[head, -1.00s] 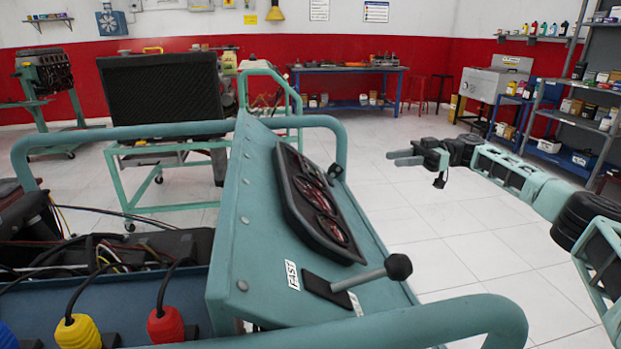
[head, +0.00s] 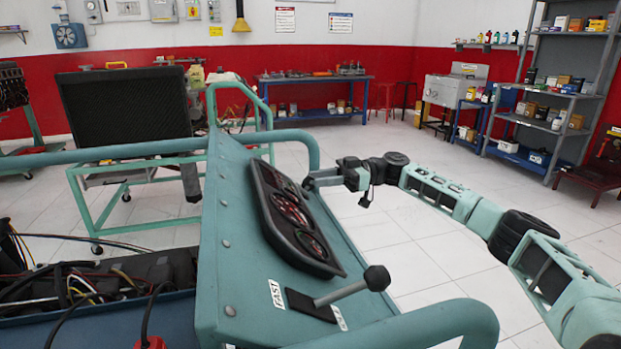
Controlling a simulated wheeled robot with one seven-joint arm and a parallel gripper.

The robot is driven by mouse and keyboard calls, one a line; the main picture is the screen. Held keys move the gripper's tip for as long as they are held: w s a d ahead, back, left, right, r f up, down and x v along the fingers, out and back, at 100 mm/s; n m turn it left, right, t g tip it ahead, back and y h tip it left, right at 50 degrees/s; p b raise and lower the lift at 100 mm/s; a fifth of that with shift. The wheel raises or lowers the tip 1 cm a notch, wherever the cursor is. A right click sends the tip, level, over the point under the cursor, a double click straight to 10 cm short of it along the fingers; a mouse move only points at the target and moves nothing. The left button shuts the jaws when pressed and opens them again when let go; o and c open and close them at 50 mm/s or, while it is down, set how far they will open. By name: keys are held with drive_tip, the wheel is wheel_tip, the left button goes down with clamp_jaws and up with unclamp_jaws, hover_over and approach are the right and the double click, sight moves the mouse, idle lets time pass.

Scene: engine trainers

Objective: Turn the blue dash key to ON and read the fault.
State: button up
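The green dash panel (head: 225,215) of the engine trainer slopes across the middle of the head view. It carries a black gauge cluster (head: 290,217). At its far right edge a small dark knob-like part (head: 308,184) shows, largely covered by my gripper; I cannot make out a blue key or its position. My gripper (head: 313,180) reaches in from the right, with its fingertips at or right beside that part. Whether they touch it or are closed on it is too small to tell. No fault reading is legible on the gauges.
A black-knobbed lever (head: 375,279) stands up from the near end of the panel, by a FAST label (head: 275,294). A green tube rail (head: 430,322) curves in front. A radiator stand (head: 128,110) is behind left.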

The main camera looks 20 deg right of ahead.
sight(311, 180)
drive_tip(key=shift+a, duration=1.6)
clamp_jaws()
drive_tip(key=shift+m+t, duration=0.5)
drive_tip(key=m+t+h, duration=0.1)
drive_tip(key=m+t, duration=0.2)
drive_tip(key=m, duration=0.2)
drive_tip(key=shift+t+b, duration=0.4)
drive_tip(key=m+t+h, duration=0.2)
drive_tip(key=m, duration=0.1)
drive_tip(key=shift+m+t+p, duration=0.3)
drive_tip(key=shift+m+p, duration=0.1)
drive_tip(key=shift+w+d+m+t+h+p, duration=0.1)
drive_tip(key=shift+m+t+h+p, duration=0.3)
drive_tip(key=shift+m, duration=0.6)
drive_tip(key=shift+f, duration=0.1)
